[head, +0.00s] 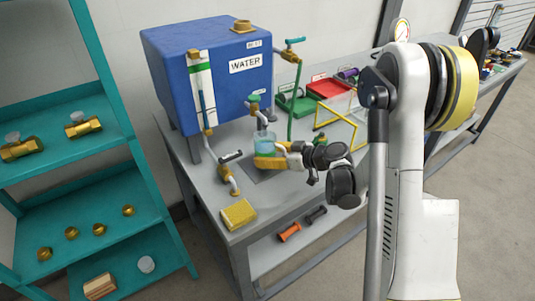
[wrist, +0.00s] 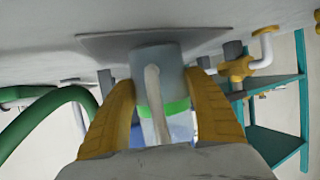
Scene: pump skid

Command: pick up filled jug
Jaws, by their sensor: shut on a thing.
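The jug (head: 265,142) is clear with bluish water in it. It stands upright on or just above the grey bench, below the tap with the green handle (head: 254,98) on the blue tank. My gripper (head: 270,160) reaches it from the right, its yellow fingers shut around the jug's body. In the wrist view the jug (wrist: 155,60) sits between the two yellow fingers (wrist: 155,108), with its pale handle toward the camera. I cannot tell whether its base touches the bench.
The blue water tank (head: 205,75) stands close behind the jug. A yellow sponge (head: 238,214) lies at the bench's front left, near a brass valve (head: 228,175). A green tray (head: 297,103), a red tray (head: 328,88) and a yellow frame (head: 340,125) are to the right. A teal shelf (head: 75,190) stands left.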

